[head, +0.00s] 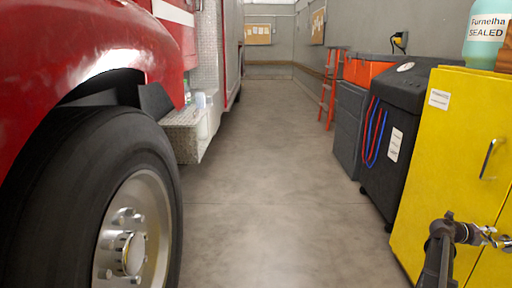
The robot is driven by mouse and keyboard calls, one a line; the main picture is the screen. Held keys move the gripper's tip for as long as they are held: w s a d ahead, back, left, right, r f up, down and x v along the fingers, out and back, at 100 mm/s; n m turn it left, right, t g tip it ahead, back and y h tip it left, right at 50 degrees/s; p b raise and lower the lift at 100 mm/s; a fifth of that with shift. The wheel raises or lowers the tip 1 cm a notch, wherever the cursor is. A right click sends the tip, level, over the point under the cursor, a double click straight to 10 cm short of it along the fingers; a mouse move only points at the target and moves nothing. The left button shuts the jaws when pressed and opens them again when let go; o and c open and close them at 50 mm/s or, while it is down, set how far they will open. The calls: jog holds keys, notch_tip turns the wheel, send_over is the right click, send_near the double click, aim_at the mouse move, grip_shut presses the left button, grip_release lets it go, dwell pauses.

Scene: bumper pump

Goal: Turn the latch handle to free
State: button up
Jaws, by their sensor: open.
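A yellow cabinet (438,150) stands at the right edge of the head view. A slim metal handle (488,158) is upright but slightly tilted on its front. It is the only handle I can make out, and I cannot tell whether it is the latch handle. My gripper (507,242) is at the lower right edge, below the handle and apart from it in the picture. It is open and small in view, partly cut off by the frame, and I see nothing held in it.
A red truck with a large wheel (135,255) and a metal step (187,133) fills the left. A black machine (395,130) with red and blue hoses stands beside the cabinet. An orange ladder (330,90) stands behind. The grey floor (262,170) between is clear.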

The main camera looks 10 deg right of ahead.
jog(key=w+a+r+n+t+y+p, duration=0.1)
jog(key=w+a+r+n+y+p, duration=0.25)
jog(key=a+n+p, duration=0.6)
jog(key=w+a+r+n+t+y+p, duration=0.1)
jog(key=w+a+r+n+y+p, duration=0.35)
jog(key=a, duration=1.05)
jog(key=w+a+r+n+t+p, duration=0.1)
jog(key=w+a+r+n+p, duration=0.3)
jog(key=a+p, duration=0.7)
jog(key=s+a+r+n+y+p, duration=0.2)
jog(key=a+r+n+p, duration=0.3)
jog(key=a, duration=0.6)
jog(key=s+a+r+n+y+p, duration=0.3)
jog(key=a+r+n+p, duration=0.2)
jog(key=a+n, duration=0.3)
jog(key=s+a+r+n+y+p, duration=0.2)
jog(key=a+r+n+p, duration=0.3)
jog(key=a, duration=0.9)
jog(key=shift+s+a+r+n+g+y+p, duration=0.15)
jog(key=shift+s+a+n+g+y+p, duration=0.3)
jog(key=shift+n+p, duration=0.6)
jog(key=shift+s+d, duration=0.1)
jog(key=shift+d, duration=0.15)
